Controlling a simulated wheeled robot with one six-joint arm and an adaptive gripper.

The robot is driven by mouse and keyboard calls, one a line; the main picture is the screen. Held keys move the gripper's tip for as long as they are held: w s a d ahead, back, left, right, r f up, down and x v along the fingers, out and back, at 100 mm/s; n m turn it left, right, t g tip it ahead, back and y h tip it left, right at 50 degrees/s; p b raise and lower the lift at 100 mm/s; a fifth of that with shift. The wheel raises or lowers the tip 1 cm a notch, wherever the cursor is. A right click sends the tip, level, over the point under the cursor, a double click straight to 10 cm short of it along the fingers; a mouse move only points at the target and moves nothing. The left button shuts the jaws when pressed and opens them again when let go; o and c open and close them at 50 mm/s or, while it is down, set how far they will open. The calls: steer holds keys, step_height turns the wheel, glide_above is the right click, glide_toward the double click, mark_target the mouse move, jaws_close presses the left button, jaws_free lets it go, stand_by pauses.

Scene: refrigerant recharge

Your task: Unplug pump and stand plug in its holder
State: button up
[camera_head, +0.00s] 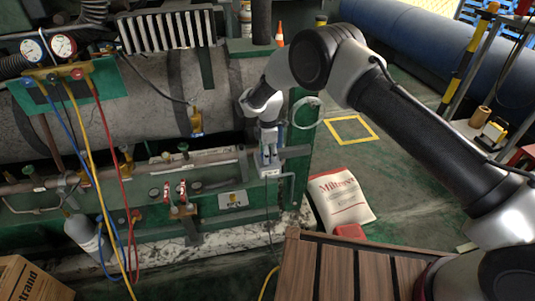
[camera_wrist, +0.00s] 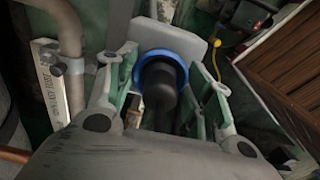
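The black plug (camera_wrist: 158,88) shows in the wrist view, with a blue ring (camera_wrist: 162,60) around it, against a light grey plate (camera_wrist: 190,47). It appears seated in the blue-ringed socket. My gripper (camera_wrist: 165,70) has its two green fingers spread on either side of the plug, with gaps visible between fingers and plug. In the head view my gripper (camera_head: 268,152) points down at a small grey outlet box (camera_head: 268,171) at the right end of the green machine frame. The plug is hidden there by the gripper. I cannot make out the pump or the plug holder.
Pipes with valves (camera_head: 180,195) run left of the outlet box. Gauges (camera_head: 63,46) with blue, yellow and red hoses hang at far left. A white sack (camera_head: 341,197) lies on the floor to the right. A slatted wooden surface (camera_head: 335,268) fills the front.

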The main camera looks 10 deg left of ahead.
steer(key=o, duration=1.2)
step_height(320, 180, up, 12)
